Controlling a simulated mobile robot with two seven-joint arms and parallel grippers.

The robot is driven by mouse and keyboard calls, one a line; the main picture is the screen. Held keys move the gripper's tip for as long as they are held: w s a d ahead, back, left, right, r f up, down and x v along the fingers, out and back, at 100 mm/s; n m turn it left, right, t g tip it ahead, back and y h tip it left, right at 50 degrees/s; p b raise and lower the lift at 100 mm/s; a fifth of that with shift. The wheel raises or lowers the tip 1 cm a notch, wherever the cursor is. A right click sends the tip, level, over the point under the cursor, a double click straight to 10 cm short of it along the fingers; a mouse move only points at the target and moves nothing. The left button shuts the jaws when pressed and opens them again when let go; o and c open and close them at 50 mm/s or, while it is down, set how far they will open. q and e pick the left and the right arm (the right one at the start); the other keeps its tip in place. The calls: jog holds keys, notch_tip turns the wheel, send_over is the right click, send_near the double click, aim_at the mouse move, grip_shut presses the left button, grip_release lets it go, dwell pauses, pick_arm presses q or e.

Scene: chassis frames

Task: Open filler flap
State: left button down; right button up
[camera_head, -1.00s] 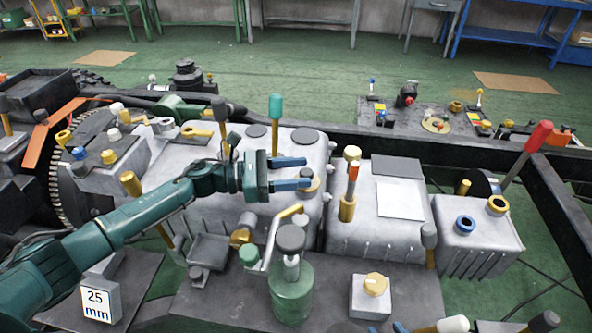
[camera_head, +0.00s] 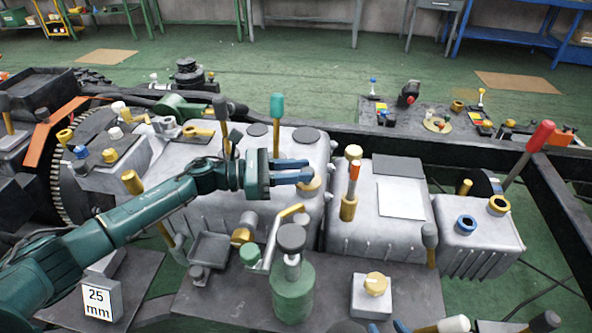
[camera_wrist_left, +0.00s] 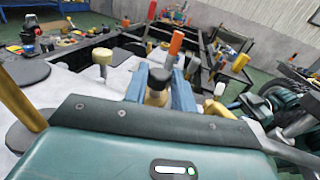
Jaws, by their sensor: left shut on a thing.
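My left gripper (camera_head: 308,171) reaches in from the left over the big grey housing (camera_head: 245,192). Its blue fingers are shut on a small knob with a dark top and a tan lower part, seen between the fingers in the left wrist view (camera_wrist_left: 157,88). In the head view a round tan piece (camera_head: 312,184) shows just under the fingertips, at the housing's right end. The knob and this piece seem to be the filler flap, but the fingers hide most of it and I cannot tell its hinge. It looks down on the housing. My right gripper is not in view.
A teal-topped lever (camera_head: 277,112) stands behind the gripper. A brass post with an orange top (camera_head: 350,190) stands close to its right. A green canister (camera_head: 292,288) with a dark cap and a bent crank handle (camera_head: 275,235) stand in front.

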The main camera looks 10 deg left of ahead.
pick_arm(q)
jog(key=shift+w+r+n+y, duration=0.3)
jog(key=shift+w+r+n, duration=0.25)
jog(key=shift+n, duration=0.55)
pick_arm(e)
jog(key=shift+s+f, duration=0.1)
jog(key=shift+f, duration=0.1)
pick_arm(q)
jog(key=shift+w+r+n+g, duration=0.3)
jog(key=shift+w+n, duration=0.2)
jog(key=shift+n, duration=0.5)
jog(key=shift+w+n+y, duration=0.4)
jog(key=shift+n, duration=0.2)
jog(key=shift+w+r+n+g, duration=0.1)
jog(key=shift+w+n+g, duration=0.05)
jog(key=shift+n+g, duration=0.15)
pick_arm(e)
jog(key=shift+r, duration=0.2)
jog(key=shift+f, duration=0.1)
